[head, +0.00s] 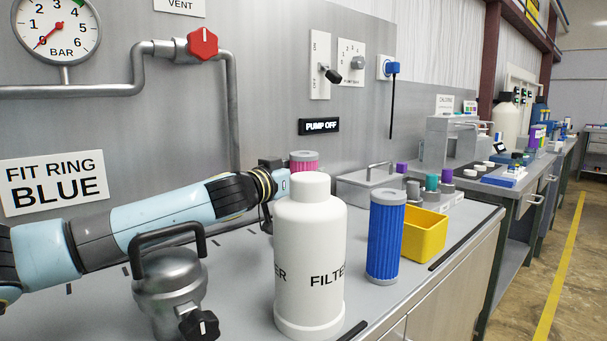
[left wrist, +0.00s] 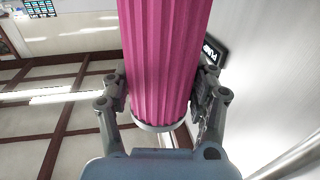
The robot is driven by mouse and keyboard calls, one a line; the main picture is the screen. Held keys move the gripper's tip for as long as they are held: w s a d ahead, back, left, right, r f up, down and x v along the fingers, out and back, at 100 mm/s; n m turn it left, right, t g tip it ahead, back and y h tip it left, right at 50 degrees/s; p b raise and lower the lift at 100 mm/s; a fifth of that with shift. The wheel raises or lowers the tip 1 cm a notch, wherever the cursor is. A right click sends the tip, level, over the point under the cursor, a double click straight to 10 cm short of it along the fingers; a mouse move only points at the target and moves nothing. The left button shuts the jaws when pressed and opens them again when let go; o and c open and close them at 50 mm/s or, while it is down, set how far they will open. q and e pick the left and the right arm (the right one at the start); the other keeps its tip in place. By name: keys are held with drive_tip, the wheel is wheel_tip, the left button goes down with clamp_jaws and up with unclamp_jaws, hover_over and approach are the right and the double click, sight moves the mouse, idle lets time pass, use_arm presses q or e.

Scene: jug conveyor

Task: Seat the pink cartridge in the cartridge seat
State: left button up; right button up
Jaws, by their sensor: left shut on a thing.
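The pink cartridge (head: 303,157) shows only its grey-capped top in the head view, behind the white bottle marked FILTER (head: 308,240). In the left wrist view the ribbed pink cartridge (left wrist: 165,50) fills the middle, with a pale rim at its near end. My left gripper (left wrist: 162,92) is shut on it, one finger on each side. In the head view my left gripper (head: 275,180) is partly hidden by the bottle. I cannot make out the cartridge seat; the area below the cartridge is hidden. My right gripper is not in view.
A silver lid with a handle (head: 168,285) stands at the front left. A blue cartridge (head: 386,235) and a yellow bin (head: 425,233) stand right of the bottle. A grey box with a handle (head: 372,187) is behind. A sign (head: 55,182) reads FIT RING BLUE; another reads PUMP OFF (head: 319,126).

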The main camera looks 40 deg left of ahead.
use_arm(q)
drive_tip(key=shift+s+f, duration=0.2)
drive_tip(key=shift+f, duration=0.75)
drive_tip(key=o, duration=1.3)
drive_tip(key=shift+d, duration=0.1)
drive_tip(key=shift+s+d+f, duration=0.1)
drive_tip(key=s+r, duration=0.2)
drive_tip(key=s, duration=0.5)
drive_tip(key=shift+s+d, duration=0.2)
drive_tip(key=shift+s, duration=0.05)
drive_tip(key=shift+r, duration=0.15)
